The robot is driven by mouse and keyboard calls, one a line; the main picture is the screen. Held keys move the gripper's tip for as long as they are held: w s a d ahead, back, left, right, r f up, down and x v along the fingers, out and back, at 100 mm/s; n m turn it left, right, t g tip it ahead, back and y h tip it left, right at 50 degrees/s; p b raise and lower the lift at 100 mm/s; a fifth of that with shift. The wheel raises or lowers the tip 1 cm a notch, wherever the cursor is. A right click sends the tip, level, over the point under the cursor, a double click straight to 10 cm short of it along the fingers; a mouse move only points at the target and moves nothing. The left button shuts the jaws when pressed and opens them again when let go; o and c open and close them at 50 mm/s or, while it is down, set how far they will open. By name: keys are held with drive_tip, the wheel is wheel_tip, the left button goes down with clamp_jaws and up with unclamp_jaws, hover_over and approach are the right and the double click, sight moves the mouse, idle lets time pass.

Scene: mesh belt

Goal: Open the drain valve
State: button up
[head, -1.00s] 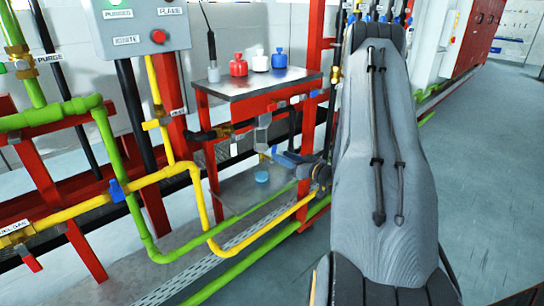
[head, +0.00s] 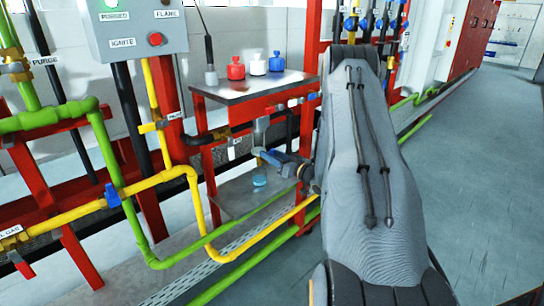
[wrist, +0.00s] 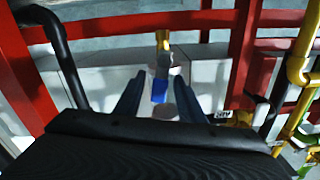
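A small valve with a blue handle (wrist: 159,90) shows in the wrist view, between my fingers. A clear or pale vessel part sits around it, and a brass fitting (wrist: 163,42) is above it in the picture. My gripper (wrist: 158,100) is open, with one finger on each side of the handle and visible gaps. In the head view my gripper (head: 268,157) is under the small table, beside the grey vessel (head: 261,130) hanging there. The handle is not clear in the head view.
The red-framed table (head: 250,86) carries red, white and blue bottles above my gripper. Red posts, a yellow pipe (head: 195,195) and a green pipe (head: 130,190) run close by. A control box (head: 140,25) stands at left. The floor at right is clear.

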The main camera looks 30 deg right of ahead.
clamp_jaws()
drive_tip(key=shift+s+a+n, duration=0.1)
drive_tip(key=shift+a+n, duration=0.1)
drive_tip(key=shift+n, duration=0.45)
drive_tip(key=shift+a+n, duration=0.2)
drive_tip(key=shift+n, duration=0.45)
unclamp_jaws()
drive_tip(key=shift+s, duration=0.1)
drive_tip(key=s+d, duration=0.1)
drive_tip(key=s, duration=0.6)
drive_tip(key=shift+s+d+p, duration=0.2)
drive_tip(key=shift+s+p, duration=0.05)
drive_tip(key=shift+p, duration=0.05)
